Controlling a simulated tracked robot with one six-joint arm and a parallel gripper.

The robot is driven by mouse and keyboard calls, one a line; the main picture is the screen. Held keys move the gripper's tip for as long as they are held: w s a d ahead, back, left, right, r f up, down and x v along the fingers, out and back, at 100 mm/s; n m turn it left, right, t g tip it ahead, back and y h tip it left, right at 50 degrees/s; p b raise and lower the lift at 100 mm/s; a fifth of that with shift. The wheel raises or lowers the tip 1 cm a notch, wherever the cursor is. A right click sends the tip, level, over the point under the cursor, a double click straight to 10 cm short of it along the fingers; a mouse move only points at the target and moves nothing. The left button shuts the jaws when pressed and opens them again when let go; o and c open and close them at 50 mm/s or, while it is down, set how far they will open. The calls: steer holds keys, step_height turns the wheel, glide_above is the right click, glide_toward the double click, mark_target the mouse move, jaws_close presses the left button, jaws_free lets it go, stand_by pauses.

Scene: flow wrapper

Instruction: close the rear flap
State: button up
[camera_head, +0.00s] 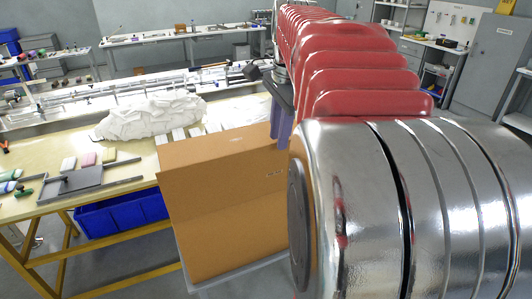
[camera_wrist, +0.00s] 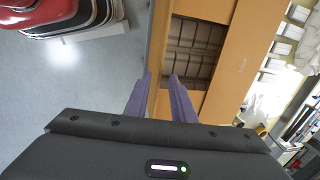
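An open brown cardboard box (camera_head: 235,240) stands in the middle of the head view. A tall flap (camera_head: 215,170) stands up from its near side and hides the inside. In the wrist view the box opening (camera_wrist: 190,50) shows a dark, ribbed inside, with a wide cardboard panel (camera_wrist: 238,50) to the right and a narrow strip (camera_wrist: 158,50) to the left. I cannot tell which panel is the rear flap. My gripper (camera_wrist: 160,78) has two purple fingers, apart with nothing clearly held between them. In the head view the fingers (camera_head: 281,125) point down beside the box's upper right, partly hidden by my arm.
A yellow-framed table (camera_head: 40,208) on the left carries a white crumpled heap (camera_head: 150,115) and small packs. A blue bin (camera_head: 125,212) sits beneath it. A long machine (camera_head: 130,90) runs behind.

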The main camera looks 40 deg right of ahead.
mark_target(276, 154)
steer(key=f, duration=0.2)
steer(key=w+f, duration=0.1)
steer(key=f, duration=0.4)
steer(key=shift+w+d+f, duration=0.15)
steer(key=shift+d, duration=0.05)
steer(key=shift+c, duration=0.3)
jaws_close()
stand_by(0.8)
steer(key=shift+a, duration=0.1)
